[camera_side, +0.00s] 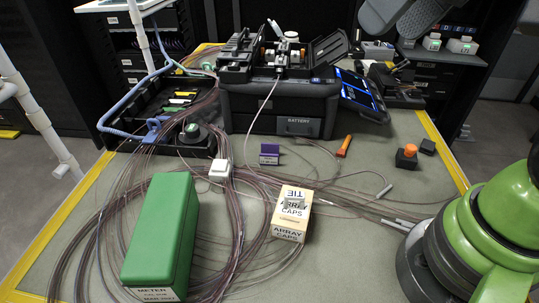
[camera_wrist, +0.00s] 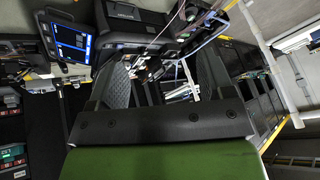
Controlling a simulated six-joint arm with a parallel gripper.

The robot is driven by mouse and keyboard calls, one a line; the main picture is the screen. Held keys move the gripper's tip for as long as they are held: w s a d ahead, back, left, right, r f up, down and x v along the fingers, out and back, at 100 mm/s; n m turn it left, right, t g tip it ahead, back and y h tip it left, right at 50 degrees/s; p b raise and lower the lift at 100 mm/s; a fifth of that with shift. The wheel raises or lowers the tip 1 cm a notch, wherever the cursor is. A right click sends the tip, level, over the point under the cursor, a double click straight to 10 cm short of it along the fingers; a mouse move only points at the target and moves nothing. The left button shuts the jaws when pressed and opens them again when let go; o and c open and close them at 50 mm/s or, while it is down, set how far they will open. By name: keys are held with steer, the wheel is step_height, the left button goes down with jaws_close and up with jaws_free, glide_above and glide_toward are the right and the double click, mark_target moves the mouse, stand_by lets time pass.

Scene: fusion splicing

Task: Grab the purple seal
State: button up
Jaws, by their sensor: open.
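The purple seal (camera_side: 269,153) is a small purple block standing on the work mat in front of the black splicer, near the middle of the side view. I cannot make it out in the wrist view. My gripper (camera_wrist: 162,70) is open in the wrist view, its two dark fingers apart with nothing seen held between them. The fingers point toward the splicer and its screen, away from the seal. In the side view a dark grey part of my arm is at the top right, high above the mat; the fingertips are not clearly seen there.
The black splicer (camera_side: 282,105) stands behind the seal. An orange-handled tool (camera_side: 344,146) and an orange-topped block (camera_side: 407,156) lie to its right. A box marked array caps (camera_side: 292,214), a green case (camera_side: 160,238) and loose fibre coils (camera_side: 232,215) are in front.

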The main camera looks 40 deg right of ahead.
steer(key=w+f+n+g, duration=0.2)
steer(key=w+f+n, duration=0.2)
steer(key=w, duration=0.5)
steer(key=n+g+h, duration=0.2)
steer(key=n+g, duration=0.2)
steer(key=n, duration=0.2)
glide_above(269, 150)
steer(key=s+a, duration=0.1)
step_height(269, 150, down, 22)
steer(key=shift+f, duration=0.25)
steer(key=shift+d+f, duration=0.1)
steer(key=shift+f, duration=2.7)
steer(key=c, duration=1)
